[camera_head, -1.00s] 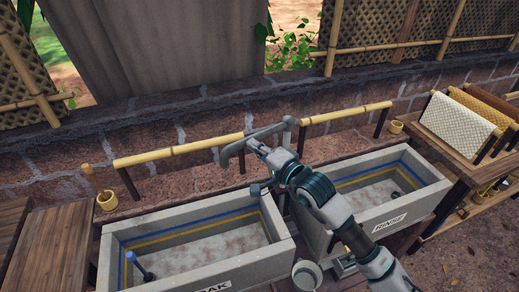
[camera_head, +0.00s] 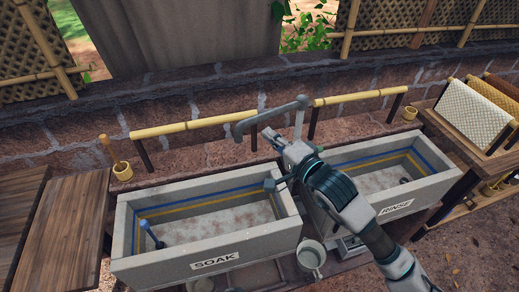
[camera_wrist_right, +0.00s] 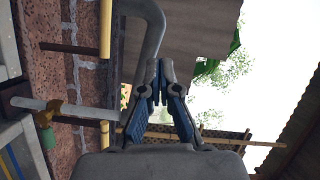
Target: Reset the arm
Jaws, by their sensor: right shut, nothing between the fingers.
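My right arm comes in from the lower right in the head view. Its gripper (camera_head: 268,135) is over the gap between the two basins, just beside the grey faucet pipe (camera_head: 270,115). In the right wrist view the gripper (camera_wrist_right: 161,80) has its fingertips together with nothing between them, and the curved pipe (camera_wrist_right: 150,45) shows behind and to the left. My left gripper is not in view.
The SOAK basin (camera_head: 215,261) stands left of my arm and the RINSE basin (camera_head: 396,207) right of it. A grey mug-like vessel (camera_head: 311,256) is in front between them. Bamboo rails (camera_head: 185,126) run behind. A wooden table (camera_head: 62,230) is left; a rack with hanging sheets (camera_head: 472,116) is right.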

